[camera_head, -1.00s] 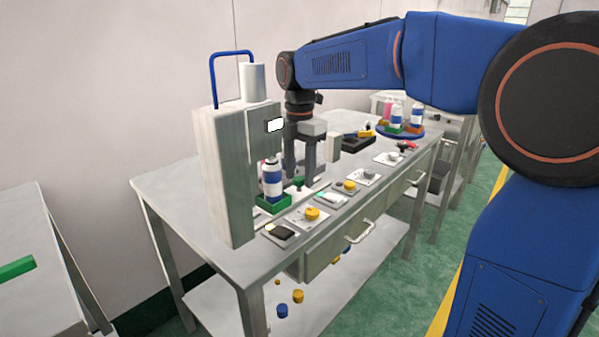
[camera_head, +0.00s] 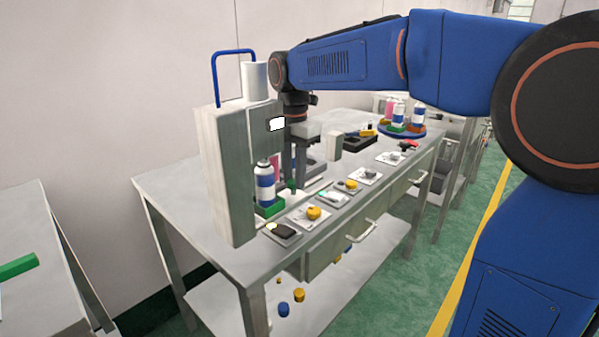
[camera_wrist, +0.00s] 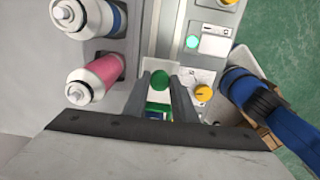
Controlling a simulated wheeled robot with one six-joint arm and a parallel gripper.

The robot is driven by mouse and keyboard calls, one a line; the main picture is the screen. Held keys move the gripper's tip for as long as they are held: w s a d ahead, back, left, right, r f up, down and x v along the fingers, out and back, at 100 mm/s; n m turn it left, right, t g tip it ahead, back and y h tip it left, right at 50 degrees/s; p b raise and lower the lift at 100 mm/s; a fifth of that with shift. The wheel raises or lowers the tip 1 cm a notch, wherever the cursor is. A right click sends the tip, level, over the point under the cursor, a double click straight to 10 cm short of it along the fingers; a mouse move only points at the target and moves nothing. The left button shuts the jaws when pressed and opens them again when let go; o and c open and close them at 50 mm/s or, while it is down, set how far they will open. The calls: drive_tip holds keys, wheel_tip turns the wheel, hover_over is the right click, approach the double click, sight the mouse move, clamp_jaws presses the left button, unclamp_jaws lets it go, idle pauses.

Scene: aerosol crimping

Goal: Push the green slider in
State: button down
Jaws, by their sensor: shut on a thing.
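The green slider (camera_head: 270,209) sits at the foot of the grey crimping machine (camera_head: 228,175), with a white and blue can (camera_head: 265,187) standing upright on it. Its green knob (camera_head: 292,186) is on the right side; the knob also shows in the wrist view (camera_wrist: 160,79). My gripper (camera_head: 293,172) reaches down just right of the can, its fingers around the knob. In the wrist view my gripper (camera_wrist: 161,82) has the knob between its fingertips and appears shut on it. The slider's inner end is hidden by the machine.
Buttons and yellow knobs (camera_head: 313,213) line the table's front edge. A pink can (camera_wrist: 94,80) and another bottle (camera_wrist: 88,16) stand beside my gripper in the wrist view. A blue round tray (camera_head: 402,133) with bottles stands farther back.

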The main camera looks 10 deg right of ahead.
drive_tip(key=shift+s+a, duration=0.4)
drive_tip(key=shift+a, duration=0.1)
drive_tip(key=c, duration=1.5)
unclamp_jaws()
drive_tip(key=shift+a, duration=0.1)
drive_tip(key=shift+o, duration=0.2)
wheel_tip(320, 180, up, 18)
drive_tip(key=shift+f, duration=0.25)
drive_tip(key=shift+s, duration=0.1)
